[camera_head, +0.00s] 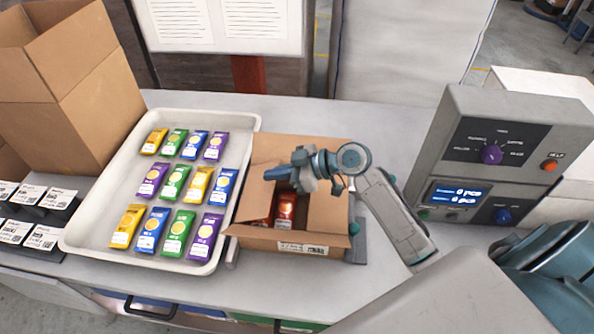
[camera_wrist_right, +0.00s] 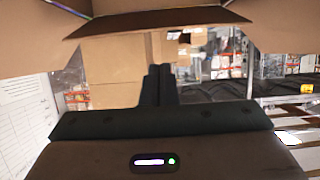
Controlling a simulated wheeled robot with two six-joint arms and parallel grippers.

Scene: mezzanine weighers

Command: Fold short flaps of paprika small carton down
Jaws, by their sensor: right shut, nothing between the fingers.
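The small brown carton (camera_head: 262,242) stands on the grey table, right of the white tray, with a printed label on its front. Red packets (camera_head: 286,208) show inside, so its top is at least partly open. Its flaps stand at different angles, and my gripper covers part of the opening. My right gripper (camera_head: 282,174) is shut and empty, over the carton's opening and pointing left. In the right wrist view its closed fingers (camera_wrist_right: 157,84) show below a brown cardboard panel (camera_wrist_right: 150,24); contact cannot be told. My left gripper is not in view.
The white tray (camera_head: 88,238) holds rows of yellow, green, blue and purple packets. A large open carton (camera_head: 75,105) stands at back left, above black label blocks (camera_head: 38,237). A grey weigher console (camera_head: 500,150) stands at right. Table behind the small carton is clear.

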